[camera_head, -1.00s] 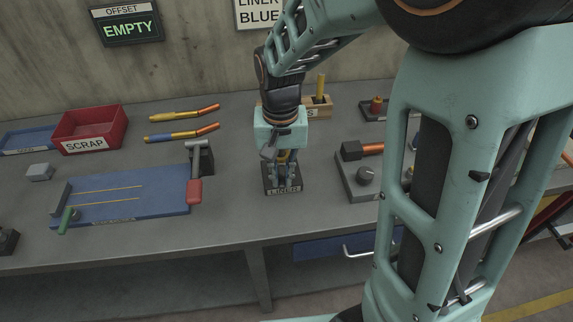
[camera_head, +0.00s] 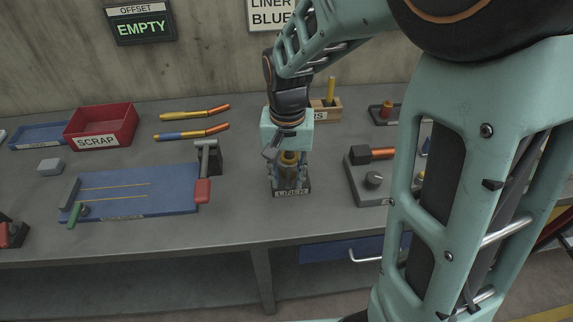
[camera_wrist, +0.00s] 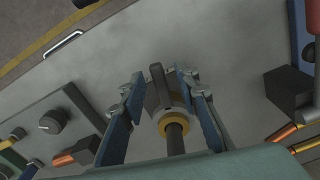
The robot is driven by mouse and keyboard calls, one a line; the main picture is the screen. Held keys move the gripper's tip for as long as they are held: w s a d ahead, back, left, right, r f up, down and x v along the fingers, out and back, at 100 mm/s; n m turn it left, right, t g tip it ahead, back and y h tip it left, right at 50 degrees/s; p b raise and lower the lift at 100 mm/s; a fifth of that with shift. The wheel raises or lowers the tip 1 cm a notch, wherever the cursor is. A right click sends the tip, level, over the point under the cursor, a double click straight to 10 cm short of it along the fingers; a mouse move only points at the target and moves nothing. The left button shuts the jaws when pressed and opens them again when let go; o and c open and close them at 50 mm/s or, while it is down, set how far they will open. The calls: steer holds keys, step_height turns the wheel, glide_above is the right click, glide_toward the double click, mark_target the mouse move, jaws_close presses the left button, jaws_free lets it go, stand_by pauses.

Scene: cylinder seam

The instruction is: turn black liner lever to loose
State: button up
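The liner station is a dark base with a "LINER" label (camera_head: 291,193), near the middle of the bench's front part. On it stands an upright piece with a yellow-orange collar (camera_head: 289,160). In the wrist view the yellow collar (camera_wrist: 174,123) surrounds a dark rod, and a dark lever-like block (camera_wrist: 157,88) sits beside it. My gripper (camera_head: 289,178) points down over the station. In the wrist view my gripper (camera_wrist: 160,80) is open, its two blue-grey fingers on either side of the dark block and collar. I cannot tell whether either finger touches them. The lever's setting cannot be read.
A blue plate fixture (camera_head: 140,193) with a red-handled clamp (camera_head: 203,190) stands to the left. A grey block with a knob (camera_head: 374,180) stands to the right. A red scrap bin (camera_head: 101,127) is at back left. Bare bench lies in front of the station.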

mark_target(287, 183)
step_height(287, 183, up, 12)
stand_by(0.6)
